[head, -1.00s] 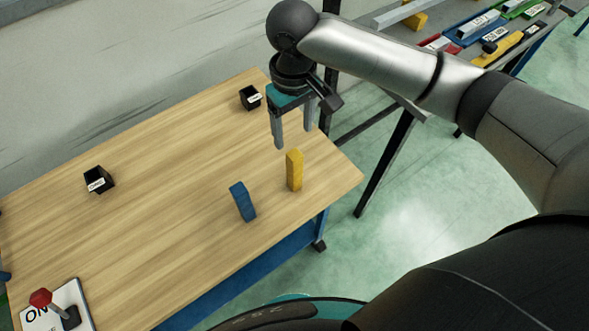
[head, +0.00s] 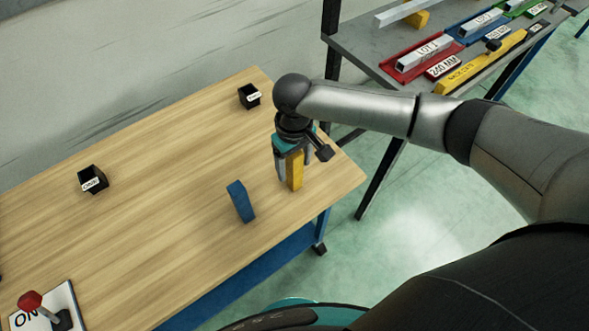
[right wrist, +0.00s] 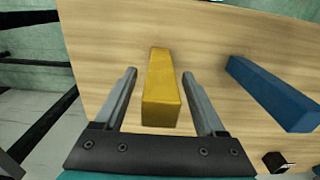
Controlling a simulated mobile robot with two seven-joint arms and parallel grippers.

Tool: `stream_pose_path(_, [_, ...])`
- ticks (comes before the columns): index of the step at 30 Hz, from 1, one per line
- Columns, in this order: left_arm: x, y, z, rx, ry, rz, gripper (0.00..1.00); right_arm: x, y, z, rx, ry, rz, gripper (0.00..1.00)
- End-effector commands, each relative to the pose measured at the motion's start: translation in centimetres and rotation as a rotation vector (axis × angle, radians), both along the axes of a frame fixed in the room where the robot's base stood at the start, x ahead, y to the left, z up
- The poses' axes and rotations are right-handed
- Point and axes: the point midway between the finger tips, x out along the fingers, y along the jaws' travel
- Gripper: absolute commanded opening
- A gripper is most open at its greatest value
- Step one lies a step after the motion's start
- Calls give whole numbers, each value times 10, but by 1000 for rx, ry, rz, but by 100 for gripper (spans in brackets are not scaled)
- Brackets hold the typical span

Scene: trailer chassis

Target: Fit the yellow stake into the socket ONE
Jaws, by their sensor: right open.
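The yellow stake (head: 295,173) stands upright on the wooden table near its right end. My right gripper (head: 287,172) is open and lowered around it. In the right wrist view the yellow stake (right wrist: 161,88) lies between the two fingers (right wrist: 160,74), with a visible gap on each side. Two black open boxes with white labels, the sockets, stand on the table: one at the left (head: 93,179) and one at the back (head: 249,96). Their labels are too small to read surely. My left gripper is not in view.
A blue stake (head: 241,201) stands left of the yellow one, also in the right wrist view (right wrist: 275,93). A red-knobbed lever (head: 31,301) on a white plate is at the front left. A grey shelf (head: 362,50) with trays stands behind. The table's middle is clear.

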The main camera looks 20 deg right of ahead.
Motion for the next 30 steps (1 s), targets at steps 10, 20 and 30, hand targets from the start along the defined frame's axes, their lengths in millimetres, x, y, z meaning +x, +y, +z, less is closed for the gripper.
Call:
stream_pose_path(10, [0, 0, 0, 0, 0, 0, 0, 0, 0, 0, 0, 0, 0, 56])
stream_pose_path(20, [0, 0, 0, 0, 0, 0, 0, 0, 0, 0, 0, 0, 0, 18])
stream_pose_path(30, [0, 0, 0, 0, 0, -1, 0, 0, 0, 0, 0, 0, 0, 0])
